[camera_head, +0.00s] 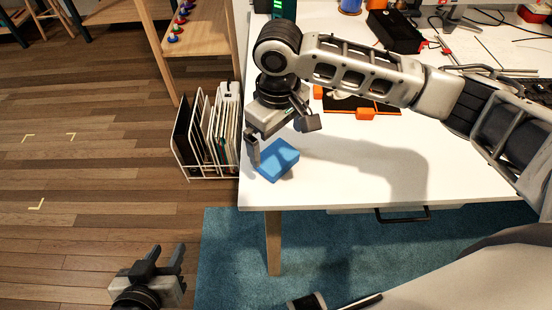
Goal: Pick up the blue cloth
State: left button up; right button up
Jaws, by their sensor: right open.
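The blue cloth (279,160) is a small folded blue block near the front left corner of the white table (345,180). My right gripper (283,142) is over the cloth, with its arm coming in from the right. Its fingers are spread, one at the cloth's left side and one above its far right side. Whether a finger touches the cloth is hard to tell. My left gripper (169,254) is low at the bottom left, over the wooden floor, with its two fingers apart and nothing between them.
A white wire rack with folders (210,135) stands on the floor just left of the table. Behind my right arm lie a dark mat with orange pieces (362,107) and a black box (396,32). The table's front middle is clear. A wooden shelf (205,28) stands at the back left.

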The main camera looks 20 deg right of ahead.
aim_at(276, 156)
jog(key=shift+w+a+f+b, duration=0.1)
jog(key=shift+f+b, duration=0.05)
jog(key=shift+f, duration=1.45)
jog(key=shift+w+f+b, duration=0.1)
jog(key=shift+f+b, duration=0.05)
jog(key=shift+f, duration=1.4)
jog(key=c, duration=1)
jog(key=shift+o, duration=0.2)
jog(key=shift+r, duration=0.1)
jog(key=shift+r, duration=0.2)
jog(key=r, duration=0.3)
jog(key=shift+s+a+r+p, duration=0.15)
jog(key=shift+s+r+p, duration=0.1)
jog(key=shift+s+p, duration=0.05)
jog(key=s+r, duration=0.1)
jog(key=r, duration=0.1)
jog(key=s+a+r+p, duration=0.1)
jog(key=s+r, duration=0.1)
jog(key=shift+s, duration=0.15)
jog(key=s+a+r, duration=0.1)
jog(key=s+r, duration=0.1)
jog(key=s, duration=0.2)
jog(key=s+a+r+p, duration=0.1)
jog(key=s+r, duration=0.2)
jog(key=s, duration=0.2)
jog(key=shift+s+a, duration=0.3)
